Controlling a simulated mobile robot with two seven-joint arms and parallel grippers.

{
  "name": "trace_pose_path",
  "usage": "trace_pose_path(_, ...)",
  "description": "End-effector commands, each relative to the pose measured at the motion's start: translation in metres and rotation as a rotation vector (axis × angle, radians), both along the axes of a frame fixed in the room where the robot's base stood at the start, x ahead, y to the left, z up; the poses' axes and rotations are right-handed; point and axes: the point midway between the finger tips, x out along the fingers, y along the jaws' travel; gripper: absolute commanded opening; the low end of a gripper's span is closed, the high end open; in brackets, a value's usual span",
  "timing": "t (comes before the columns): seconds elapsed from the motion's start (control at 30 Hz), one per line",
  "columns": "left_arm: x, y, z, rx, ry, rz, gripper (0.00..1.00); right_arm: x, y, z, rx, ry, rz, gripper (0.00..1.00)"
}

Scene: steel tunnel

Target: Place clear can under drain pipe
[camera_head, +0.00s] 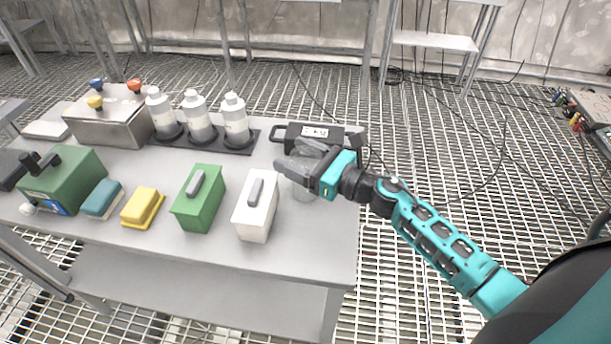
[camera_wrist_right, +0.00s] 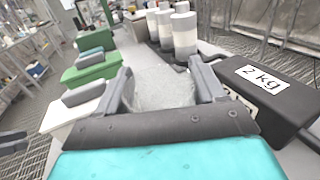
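My right gripper (camera_head: 300,162) is at the right end of the table, pointing left, with its fingers on either side of the clear can (camera_head: 305,189). The can is see-through and stands upright under the fingers, its upper part hidden by them in the head view. In the right wrist view the can (camera_wrist_right: 165,85) fills the space between the two fingers; whether they press on it is unclear because its edges are faint. No drain pipe is clearly seen.
A white box (camera_head: 257,206) stands just left of the can, with a green box (camera_head: 198,199) beyond. A black 2 kg weight (camera_head: 325,133) lies behind the gripper. Several bottles (camera_head: 236,120) stand in a black rack. A green machine (camera_head: 62,182) with a black lever stands far left.

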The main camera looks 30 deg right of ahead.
Motion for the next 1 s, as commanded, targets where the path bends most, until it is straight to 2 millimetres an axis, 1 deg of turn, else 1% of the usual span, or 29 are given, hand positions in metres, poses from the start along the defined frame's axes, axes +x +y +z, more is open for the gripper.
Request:
trace_pose_path(0.03, 0.000, 0.000, 0.000, 0.000, 0.000, 0.000, 0.43, 0.000, 0.000, 0.000, 0.000, 0.000, 0.000, 0.64)
trace_pose_path(0.4, -0.003, -0.001, -0.001, -0.001, 0.004, -0.001, 0.43, 0.000, 0.000, 0.000, 0.000, 0.000, 0.000, 0.30)
trace_pose_path(0.63, -0.004, -0.001, -0.001, -0.001, 0.007, -0.002, 0.43, 0.000, 0.000, 0.003, -0.001, -0.001, 0.001, 0.30)
trace_pose_path(0.77, -0.004, -0.001, 0.003, -0.002, 0.008, -0.003, 0.43, 0.000, 0.000, 0.012, -0.002, -0.001, 0.001, 0.29)
trace_pose_path(0.87, -0.004, -0.001, 0.009, -0.002, 0.008, -0.003, 0.43, 0.000, 0.000, 0.026, -0.004, -0.003, 0.003, 0.29)
trace_pose_path(0.97, -0.004, -0.001, 0.019, -0.002, 0.008, -0.003, 0.43, 0.000, 0.000, 0.048, -0.007, -0.004, 0.003, 0.29)
trace_pose_path(1.0, -0.004, -0.001, 0.024, -0.002, 0.008, -0.003, 0.43, 0.000, 0.000, 0.061, -0.007, -0.005, 0.004, 0.29)
